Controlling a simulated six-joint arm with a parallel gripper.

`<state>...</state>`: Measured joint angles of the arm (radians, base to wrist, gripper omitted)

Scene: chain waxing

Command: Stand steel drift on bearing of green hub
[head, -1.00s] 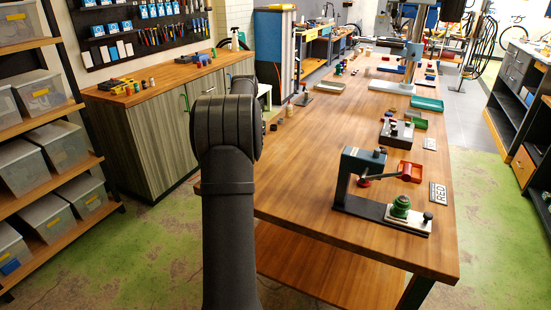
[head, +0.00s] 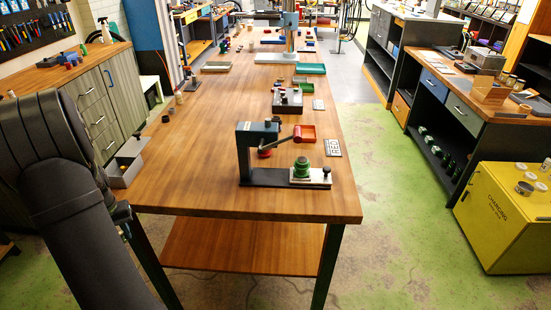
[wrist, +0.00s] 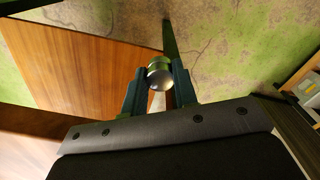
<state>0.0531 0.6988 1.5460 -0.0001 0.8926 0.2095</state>
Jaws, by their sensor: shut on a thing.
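The green hub (head: 303,168) sits on a pale plate at the right end of a small blue lever press (head: 258,148) near the table's front edge. The bearing in the hub is too small to make out. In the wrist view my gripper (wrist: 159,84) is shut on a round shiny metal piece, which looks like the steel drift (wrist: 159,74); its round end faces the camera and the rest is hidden. In the head view my arm is at the far left, well apart from the hub, and the held piece cannot be made out.
The wooden table (head: 200,165) is clear left of the press.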

